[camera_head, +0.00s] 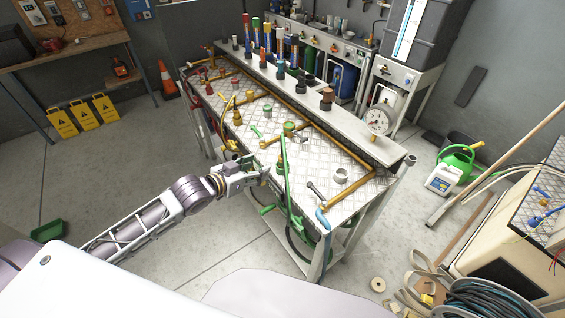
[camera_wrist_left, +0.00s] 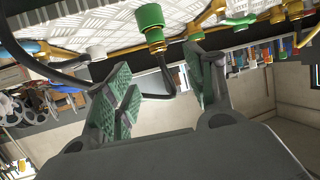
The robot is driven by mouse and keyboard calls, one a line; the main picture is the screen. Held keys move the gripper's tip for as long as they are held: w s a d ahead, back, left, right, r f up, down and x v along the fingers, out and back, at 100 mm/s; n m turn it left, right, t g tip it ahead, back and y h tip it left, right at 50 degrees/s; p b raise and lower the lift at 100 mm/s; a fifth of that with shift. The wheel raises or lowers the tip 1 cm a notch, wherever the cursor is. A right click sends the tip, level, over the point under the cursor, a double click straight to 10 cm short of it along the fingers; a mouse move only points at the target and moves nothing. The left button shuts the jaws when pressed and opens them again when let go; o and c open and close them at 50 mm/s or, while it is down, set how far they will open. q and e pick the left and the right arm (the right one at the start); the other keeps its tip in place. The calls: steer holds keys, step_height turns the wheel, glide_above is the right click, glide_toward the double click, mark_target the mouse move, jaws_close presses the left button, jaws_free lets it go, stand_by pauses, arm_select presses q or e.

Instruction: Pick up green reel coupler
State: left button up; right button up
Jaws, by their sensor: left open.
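A green coupler (camera_wrist_left: 150,20) with a brass collar shows at the top of the left wrist view, with a dark hose bending below it. My left gripper (camera_head: 264,174) is at the near edge of the metal-topped bench (camera_head: 345,205) in the head view. In the head view I cannot tell for certain which green part is this coupler. My right gripper is not in view.
Yellow signs (camera_head: 83,114) stand at left. Floor left of the bench is mostly clear.

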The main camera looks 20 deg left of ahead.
mark_target(281, 157)
arm_select(q)
steer(key=shift+w, duration=0.1)
steer(key=shift+p+x, duration=0.3)
steer(key=shift+x, duration=3.95)
steer(key=shift+d, duration=0.15)
steer(key=shift+w+d, duration=0.2)
steer(key=shift+w, duration=0.2)
steer(key=shift+p+x, duration=0.45)
steer(key=shift+x, duration=1.7)
steer(key=shift+s+d, duration=0.1)
steer(key=shift+r, duration=0.1)
jaws_close()
